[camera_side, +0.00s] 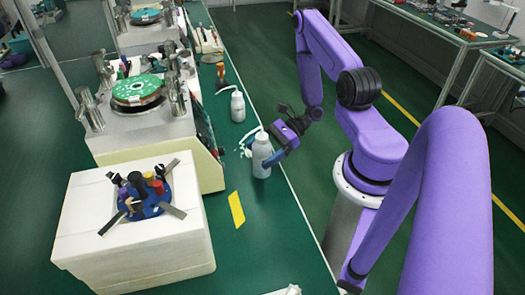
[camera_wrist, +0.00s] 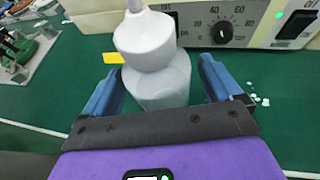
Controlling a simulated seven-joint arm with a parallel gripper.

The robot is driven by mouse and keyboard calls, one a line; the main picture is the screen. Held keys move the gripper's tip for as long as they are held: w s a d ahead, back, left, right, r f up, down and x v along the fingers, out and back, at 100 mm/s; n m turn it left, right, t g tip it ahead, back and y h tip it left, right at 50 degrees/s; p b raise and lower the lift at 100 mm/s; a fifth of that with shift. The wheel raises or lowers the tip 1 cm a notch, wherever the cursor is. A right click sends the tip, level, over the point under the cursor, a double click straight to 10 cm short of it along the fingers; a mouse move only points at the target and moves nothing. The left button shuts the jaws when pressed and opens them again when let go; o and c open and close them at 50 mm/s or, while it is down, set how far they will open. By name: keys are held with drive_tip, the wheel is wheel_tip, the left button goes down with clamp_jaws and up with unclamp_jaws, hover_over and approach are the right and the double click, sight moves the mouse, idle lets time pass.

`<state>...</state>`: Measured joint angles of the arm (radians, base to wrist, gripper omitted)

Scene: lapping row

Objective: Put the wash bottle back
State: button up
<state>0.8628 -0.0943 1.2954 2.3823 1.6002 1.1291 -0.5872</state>
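A white wash bottle (camera_side: 261,158) with a bent spout stands upright on the green bench, beside the machine. My gripper (camera_side: 270,161) is at this bottle, low over the bench edge. In the wrist view the bottle (camera_wrist: 160,80) stands between my two blue fingers (camera_wrist: 158,75). Narrow gaps show between the bottle and the fingers, so the gripper looks open around it. A second, similar white bottle (camera_side: 238,107) stands farther back on the bench. A yellow rectangle (camera_side: 236,210) lies flat on the bench, nearer the camera than the first bottle; nothing stands on it.
White spots (camera_wrist: 256,98) lie on the bench near the bottle. A lapping machine (camera_side: 150,125) with a green plate stands to the left, and a white box (camera_side: 135,245) with a blue-based tool holder (camera_side: 148,200) stands in front of it. The bench around the yellow rectangle is clear.

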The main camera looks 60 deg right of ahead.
drive_tip(key=shift+d+r, duration=0.15)
drive_tip(key=shift+d, duration=0.05)
drive_tip(key=v, duration=1.1)
drive_tip(key=shift+s+d+r, duration=0.2)
drive_tip(key=shift+s, duration=0.05)
